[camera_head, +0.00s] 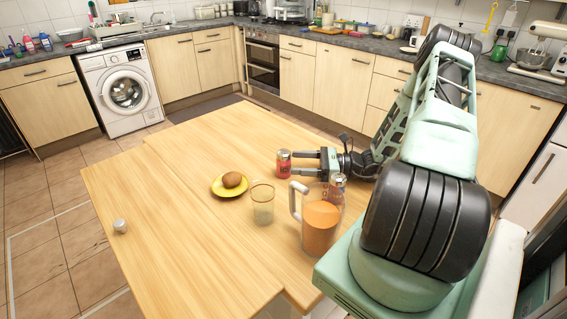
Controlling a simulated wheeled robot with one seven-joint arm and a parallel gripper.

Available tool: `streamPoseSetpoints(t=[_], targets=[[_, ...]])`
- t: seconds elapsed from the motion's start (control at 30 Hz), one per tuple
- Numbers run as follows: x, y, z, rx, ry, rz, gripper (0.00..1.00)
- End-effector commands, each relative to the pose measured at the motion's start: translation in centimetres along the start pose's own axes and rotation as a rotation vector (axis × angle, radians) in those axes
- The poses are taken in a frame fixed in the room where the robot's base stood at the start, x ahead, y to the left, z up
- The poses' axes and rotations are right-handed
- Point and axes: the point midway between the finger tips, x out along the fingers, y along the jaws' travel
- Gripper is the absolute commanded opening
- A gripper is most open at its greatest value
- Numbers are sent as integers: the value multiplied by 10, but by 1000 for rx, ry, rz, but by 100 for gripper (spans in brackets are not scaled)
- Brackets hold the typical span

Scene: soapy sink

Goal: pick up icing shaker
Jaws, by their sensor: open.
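A small shaker with a red body and metal lid (284,164) stands upright on the wooden table. My gripper (306,163) is open, with its fingers pointing left towards this shaker. The fingertips are at or very close to its right side; I cannot tell whether they touch it. A second metal-topped shaker (338,181) stands just behind the jug, its lower part seen through or hidden by the jug. A small metal-coloured container (120,226) stands near the table's left edge. I cannot tell from labels which one is the icing shaker.
A glass jug with orange liquid (320,228) stands close in front of my gripper. A drinking glass (262,204) and a yellow plate (219,190) holding a brown roundish food item (232,179) are to its left. The table's left part (170,240) is mostly clear.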

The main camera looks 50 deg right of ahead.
Motion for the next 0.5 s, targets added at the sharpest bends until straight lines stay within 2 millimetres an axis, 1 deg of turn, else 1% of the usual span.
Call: streamPoseSetpoints(t=[0.03, 0.17, 0.23, 0.4, 0.5], targets=[[6, 0, 3, -2, -2, 5, 65], [14, 0, 3, -1, -1, 4, 65], [22, 1, 4, 0, -2, 6, 65], [51, 2, 5, 1, -2, 7, 65], [63, 1, 4, -1, -1, 5, 65]])
